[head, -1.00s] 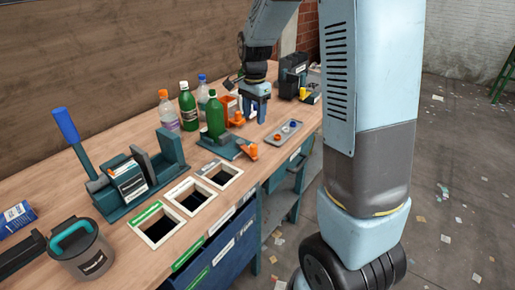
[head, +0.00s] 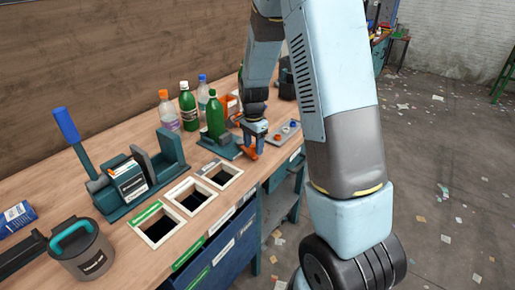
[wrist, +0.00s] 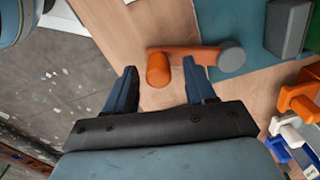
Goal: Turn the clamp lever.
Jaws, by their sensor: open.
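The orange clamp lever (head: 249,152) sits at the front corner of the teal clamp base (head: 226,149), beside a green bottle. In the wrist view the lever (wrist: 185,52) runs from a round grey pivot to an upright orange knob (wrist: 158,70). My gripper (head: 253,143) is low over the lever. In the wrist view my gripper (wrist: 161,80) is open, with the knob between and just beyond its fingertips. Contact with the lever cannot be told. The clamp base (wrist: 245,30) also shows there with a grey block on it.
A grey tray with caps (head: 285,133) lies right of the clamp. Several bottles (head: 188,108) stand behind it. Open bin slots (head: 190,197) are in front on the left. A teal fixture with a blue handle (head: 66,125) stands further left. Orange, white and blue parts (wrist: 300,95) are right in the wrist view.

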